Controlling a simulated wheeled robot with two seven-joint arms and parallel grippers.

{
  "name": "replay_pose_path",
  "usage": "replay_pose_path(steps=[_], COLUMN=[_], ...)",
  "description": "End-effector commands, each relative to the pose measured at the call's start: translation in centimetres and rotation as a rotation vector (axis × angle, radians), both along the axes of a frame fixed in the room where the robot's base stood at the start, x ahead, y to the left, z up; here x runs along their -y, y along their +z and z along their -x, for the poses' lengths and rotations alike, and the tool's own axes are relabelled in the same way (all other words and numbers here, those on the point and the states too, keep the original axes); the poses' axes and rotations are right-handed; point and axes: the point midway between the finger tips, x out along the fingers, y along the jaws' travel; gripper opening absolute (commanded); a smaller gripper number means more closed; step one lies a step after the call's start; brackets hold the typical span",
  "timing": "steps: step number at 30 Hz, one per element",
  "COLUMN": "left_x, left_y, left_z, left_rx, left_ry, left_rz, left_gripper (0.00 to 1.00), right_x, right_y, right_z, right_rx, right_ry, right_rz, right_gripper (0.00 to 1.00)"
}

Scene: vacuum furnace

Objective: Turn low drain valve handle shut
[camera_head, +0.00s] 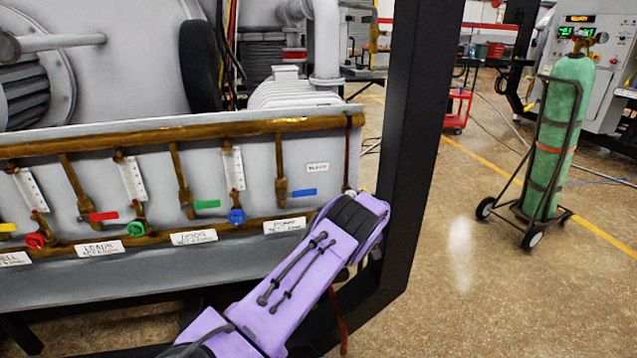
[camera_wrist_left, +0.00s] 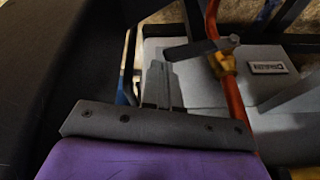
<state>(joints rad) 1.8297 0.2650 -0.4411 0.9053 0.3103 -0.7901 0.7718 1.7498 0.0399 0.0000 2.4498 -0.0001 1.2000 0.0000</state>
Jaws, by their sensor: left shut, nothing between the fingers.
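The drain valve shows in the left wrist view, with a dark grey lever handle (camera_wrist_left: 198,48) lying nearly level across the picture and a yellow body (camera_wrist_left: 226,64) on an orange pipe (camera_wrist_left: 212,22). A label reading "DRAIN" (camera_wrist_left: 267,67) is to its right. My left gripper (camera_wrist_left: 160,68) is shut and empty, its fingertips just below the handle's left end in the picture. I cannot tell whether they touch it. In the head view my purple left arm reaches to the panel's right end; its gripper and the drain valve are hidden there. My right gripper is not in view.
A panel of brass pipes (camera_head: 130,135) carries several coloured valve handles, including a blue one (camera_head: 303,192). A black frame post (camera_head: 412,140) stands close to the right of my arm. A green cylinder on a cart (camera_head: 562,135) stands farther right, with open floor between.

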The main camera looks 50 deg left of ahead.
Motion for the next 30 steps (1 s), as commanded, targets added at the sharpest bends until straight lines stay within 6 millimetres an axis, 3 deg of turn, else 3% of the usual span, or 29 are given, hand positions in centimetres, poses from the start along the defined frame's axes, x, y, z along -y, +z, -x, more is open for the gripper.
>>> replay_pose_path(steps=[23,26,30], left_x=[-0.7,-0.3,0.7], left_y=[-0.4,0.6,3.2], left_z=[1.5,1.5,1.8], left_rx=[0.001,0.002,0.003], left_ry=[0.002,0.001,0.001], left_rz=[0.000,0.000,0.000], left_gripper=[0.00,0.00,0.00], right_x=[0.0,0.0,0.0], right_y=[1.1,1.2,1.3], right_z=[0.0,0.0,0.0], right_rx=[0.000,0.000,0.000], right_ry=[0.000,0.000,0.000], right_rz=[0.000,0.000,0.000], right_gripper=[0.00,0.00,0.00])
